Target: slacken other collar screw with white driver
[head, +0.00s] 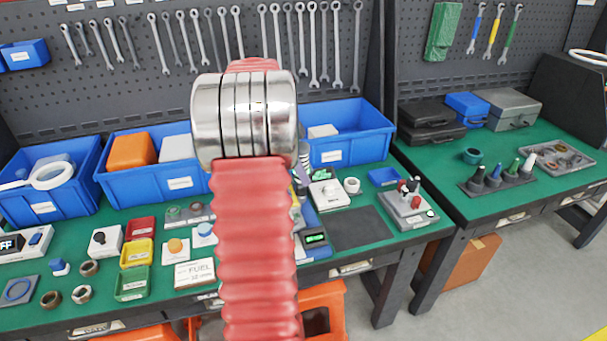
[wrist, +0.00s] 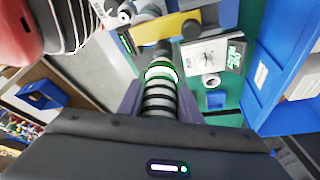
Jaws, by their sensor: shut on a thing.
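My gripper (wrist: 160,105) is shut on a dark ribbed cylindrical handle (wrist: 158,108) with a pale green-white ring; whether this is the white driver, I cannot tell. In the head view my arm hides most of the gripper; only a bit of the ribbed handle (head: 305,153) shows beside it. In the wrist view the handle's far end lies in front of a yellow bar (wrist: 172,27). A grey fixture (head: 408,208) with red, black and white knobs stands at the bench's right front. The collar screws cannot be made out.
Blue bins (head: 350,130) line the back of the green bench. A white dial box (head: 328,193), a small white ring (head: 352,185) and a dark mat (head: 358,228) lie near the middle. A dark stand (head: 500,184) with several cone-shaped tools sits on the right bench.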

